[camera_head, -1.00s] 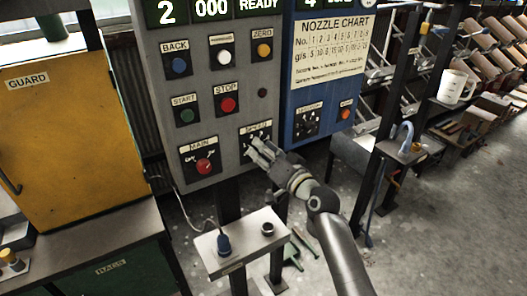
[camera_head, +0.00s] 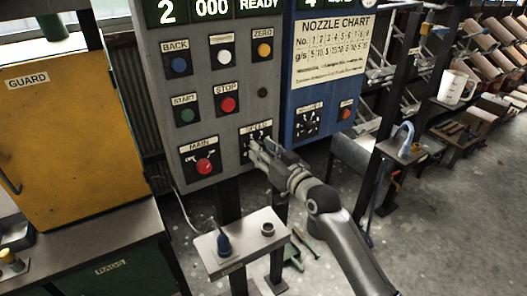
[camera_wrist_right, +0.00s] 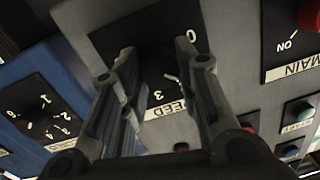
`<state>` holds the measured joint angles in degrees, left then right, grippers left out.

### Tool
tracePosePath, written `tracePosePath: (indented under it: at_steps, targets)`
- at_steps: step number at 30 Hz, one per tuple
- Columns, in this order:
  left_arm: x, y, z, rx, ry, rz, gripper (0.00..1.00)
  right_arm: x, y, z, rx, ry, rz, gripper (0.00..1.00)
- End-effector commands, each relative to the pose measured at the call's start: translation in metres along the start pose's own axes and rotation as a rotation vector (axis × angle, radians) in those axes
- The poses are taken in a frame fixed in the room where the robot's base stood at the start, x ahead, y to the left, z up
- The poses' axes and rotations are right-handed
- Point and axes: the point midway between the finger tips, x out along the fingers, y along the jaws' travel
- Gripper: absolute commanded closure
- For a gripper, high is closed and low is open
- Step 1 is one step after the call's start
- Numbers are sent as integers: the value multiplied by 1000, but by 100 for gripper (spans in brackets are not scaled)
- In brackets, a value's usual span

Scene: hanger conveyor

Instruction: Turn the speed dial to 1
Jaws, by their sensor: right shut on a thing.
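The speed dial's black plate (camera_head: 246,139) sits low on the grey control panel, right of the main switch; its SPEED label is just above. My right gripper (camera_head: 255,151) is at the dial and covers most of it in the head view. In the right wrist view the black dial plate (camera_wrist_right: 125,38) shows a 0 and part of the SPEED label, upside down. My right gripper's two fingers (camera_wrist_right: 163,72) stand either side of the dial's middle, shut on the dark knob, which is mostly hidden. The knob's pointer is not readable. My left gripper is out of view.
The red main switch (camera_head: 204,166) is left of the dial; the red stop button (camera_head: 228,104) is above. A blue panel (camera_head: 330,98) with another dial (camera_head: 307,122) adjoins on the right.

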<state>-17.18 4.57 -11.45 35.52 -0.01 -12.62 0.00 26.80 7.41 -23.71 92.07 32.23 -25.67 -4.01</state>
Motion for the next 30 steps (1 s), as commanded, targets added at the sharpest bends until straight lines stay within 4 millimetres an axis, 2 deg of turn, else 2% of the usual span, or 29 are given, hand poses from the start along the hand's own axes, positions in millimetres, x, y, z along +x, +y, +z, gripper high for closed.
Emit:
tracePosePath:
  at_steps: [6,13,30]
  targets:
    - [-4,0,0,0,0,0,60,0,0,-2,-167,-8,6,94]
    - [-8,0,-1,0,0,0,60,0,0,-2,-286,-14,11,94]
    - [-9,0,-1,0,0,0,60,0,-1,-2,-353,-15,13,94]
